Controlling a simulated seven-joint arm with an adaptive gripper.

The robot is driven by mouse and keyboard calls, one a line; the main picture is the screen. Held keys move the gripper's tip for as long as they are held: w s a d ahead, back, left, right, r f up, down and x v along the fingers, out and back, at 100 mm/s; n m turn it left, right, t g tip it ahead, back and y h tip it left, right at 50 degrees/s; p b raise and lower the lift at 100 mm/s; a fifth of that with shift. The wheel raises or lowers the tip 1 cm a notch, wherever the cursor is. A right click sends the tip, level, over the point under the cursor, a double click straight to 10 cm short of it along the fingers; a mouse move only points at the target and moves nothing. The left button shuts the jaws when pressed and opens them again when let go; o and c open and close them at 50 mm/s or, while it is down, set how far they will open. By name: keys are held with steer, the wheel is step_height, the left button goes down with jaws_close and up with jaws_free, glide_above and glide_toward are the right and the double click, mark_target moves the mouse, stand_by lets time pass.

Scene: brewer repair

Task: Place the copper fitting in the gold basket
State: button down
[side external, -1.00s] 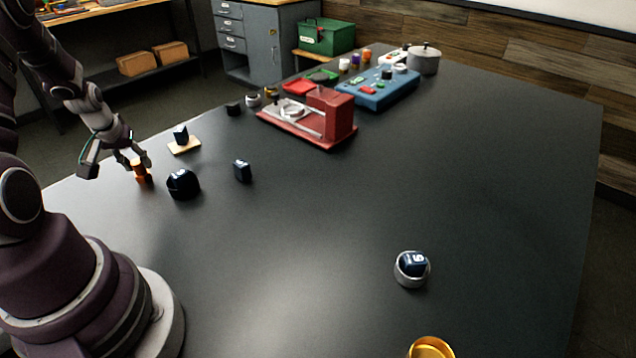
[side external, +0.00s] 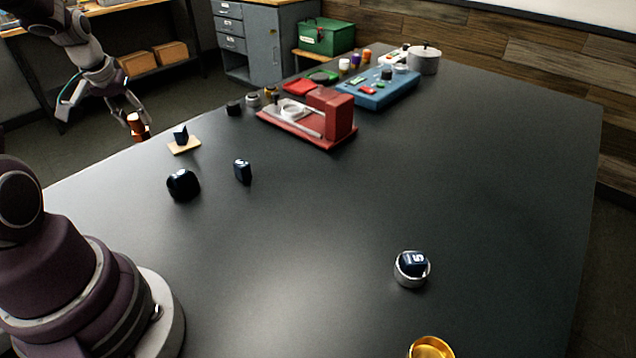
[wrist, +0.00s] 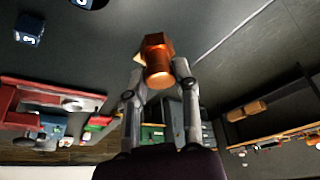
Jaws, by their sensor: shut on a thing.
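The copper fitting (side external: 137,126) is held between the fingertips of my gripper (side external: 130,112), raised above the far left edge of the table. In the wrist view the copper fitting (wrist: 157,60) shows as a shiny stepped piece, pinched between the two fingers of my gripper (wrist: 158,78). The gold basket (side external: 431,348) stands at the near edge of the side view, partly cut off by the frame. My gripper is far from it, across the table.
A dark block on a wooden plate (side external: 184,148), a black rounded piece (side external: 183,185) and a dark cube (side external: 242,171) stand near the left. A silver ring holds a dark cube (side external: 412,264). A red machine (side external: 325,118) stands behind. The table's middle is clear.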

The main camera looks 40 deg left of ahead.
steer(key=w+d+f+m+t+h, duration=0.15)
steer(key=w+d+m, duration=0.35)
steer(key=d, duration=0.8)
steer(key=w+d+f+m+h, duration=0.1)
steer(key=w+d+m+h, duration=0.4)
steer(key=d, duration=0.8)
steer(key=s+d+f+m+g, duration=0.2)
steer(key=s+d+m+g, duration=0.1)
steer(key=s+d+m, duration=1.25)
steer(key=n, duration=0.2)
glide_above(437, 350)
steer(key=s, duration=0.3)
steer(key=shift+w+a+f+h, duration=0.15)
steer(key=shift+a+f+h, duration=0.15)
steer(key=shift+f+h, duration=0.25)
steer(key=shift+w+d+f, duration=0.1)
steer(key=shift+w+f, duration=0.05)
steer(key=shift+f, duration=1.65)
